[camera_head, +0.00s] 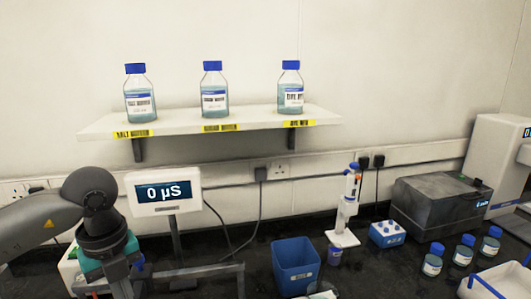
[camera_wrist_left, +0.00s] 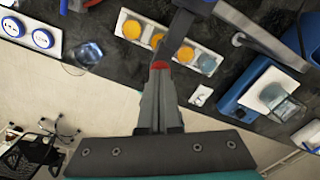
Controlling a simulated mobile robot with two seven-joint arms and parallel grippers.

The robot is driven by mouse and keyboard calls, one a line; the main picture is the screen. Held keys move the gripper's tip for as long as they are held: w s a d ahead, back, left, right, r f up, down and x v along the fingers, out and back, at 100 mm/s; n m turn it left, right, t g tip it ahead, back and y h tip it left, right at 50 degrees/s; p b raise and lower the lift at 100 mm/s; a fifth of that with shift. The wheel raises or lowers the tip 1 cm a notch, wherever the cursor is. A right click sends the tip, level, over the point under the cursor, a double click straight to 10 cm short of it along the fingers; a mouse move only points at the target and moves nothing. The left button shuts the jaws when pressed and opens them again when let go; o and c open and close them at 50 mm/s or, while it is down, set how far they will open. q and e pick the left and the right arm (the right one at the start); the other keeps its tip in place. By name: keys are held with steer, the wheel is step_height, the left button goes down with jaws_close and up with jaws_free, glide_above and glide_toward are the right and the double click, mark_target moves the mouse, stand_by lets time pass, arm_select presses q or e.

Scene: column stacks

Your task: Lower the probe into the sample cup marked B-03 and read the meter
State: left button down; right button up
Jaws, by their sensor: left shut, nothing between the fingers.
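The meter (camera_head: 163,191) stands at the left of the bench in the head view and reads 0 µS. My left gripper (camera_wrist_left: 160,78) is shut and empty; in the head view it points down at the lower left, with its tips cut off. In the left wrist view a white holder with several round cups (camera_wrist_left: 131,29), some orange and one bluish, lies beyond the fingertips. No B-03 mark is readable. A dark grey bar with a red part (camera_wrist_left: 160,65) shows at the fingertips; I cannot tell whether it is the probe. My right gripper is not in view.
A blue bin (camera_head: 295,266), a pipette on a stand (camera_head: 346,205), a blue rack (camera_head: 387,234) and a dark box (camera_head: 440,210) stand on the bench. Several blue-capped jars (camera_head: 432,261) stand at the right. A shelf (camera_head: 180,123) with bottles hangs above.

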arm_select(q)
steer(key=shift+f, duration=0.3)
steer(key=shift+r+p, duration=2.55)
steer(key=shift+r, duration=1.15)
steer(key=shift+f, duration=0.1)
